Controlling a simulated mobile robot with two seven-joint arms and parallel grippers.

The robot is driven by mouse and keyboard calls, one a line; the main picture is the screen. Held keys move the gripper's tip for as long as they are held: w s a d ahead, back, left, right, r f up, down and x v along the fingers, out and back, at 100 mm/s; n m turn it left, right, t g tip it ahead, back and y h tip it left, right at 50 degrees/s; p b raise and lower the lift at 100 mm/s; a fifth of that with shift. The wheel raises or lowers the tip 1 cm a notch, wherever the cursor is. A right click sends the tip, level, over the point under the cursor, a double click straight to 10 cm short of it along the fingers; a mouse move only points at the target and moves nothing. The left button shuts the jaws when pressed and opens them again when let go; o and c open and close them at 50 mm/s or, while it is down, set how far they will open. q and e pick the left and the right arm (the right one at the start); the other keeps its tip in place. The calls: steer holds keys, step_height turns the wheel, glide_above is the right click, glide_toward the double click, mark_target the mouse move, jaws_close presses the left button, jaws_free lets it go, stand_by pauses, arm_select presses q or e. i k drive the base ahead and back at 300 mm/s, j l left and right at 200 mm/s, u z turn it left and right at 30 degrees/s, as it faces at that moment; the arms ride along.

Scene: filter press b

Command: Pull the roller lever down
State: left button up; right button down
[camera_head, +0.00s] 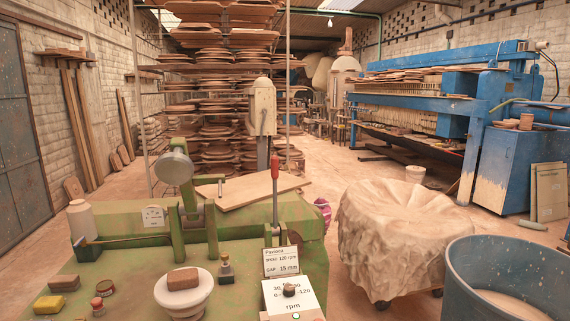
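A thin upright lever with a red handle (275,168) stands at the right side of the green machine bench (130,270), behind a sign marked "Pavona" (282,262). A round grey roller head (175,167) sits on a green arm raised to the left of the lever. A white wheel head (184,290) stands on the bench with a brown block (183,278) on top. Neither of my grippers is in view, so nothing is seen touching the lever.
A control box with a dial (290,291) is below the sign. A board (252,190) lies behind the lever. A cloth-covered round form (400,235) and a blue tub (460,285) stand to the right. Small items, including a yellow sponge (64,283), lie at front left.

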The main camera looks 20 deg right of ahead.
mark_target(274, 159)
steer(key=k, duration=0.5)
steer(key=u, duration=2)
steer(key=k+l, duration=0.15)
steer(key=l, duration=0.25)
steer(key=k+l, duration=0.2)
steer(key=l, duration=0.2)
steer(key=k+l, duration=0.15)
steer(key=l, duration=0.2)
steer(key=k+l, duration=0.2)
steer(key=l, duration=0.2)
steer(key=k+l, duration=0.15)
steer(key=l, duration=0.25)
steer(key=k+l, duration=0.2)
steer(key=l, duration=0.2)
steer(key=k+l, duration=0.15)
steer(key=l, duration=0.2)
steer(key=k+l, duration=0.2)
steer(key=l, duration=0.2)
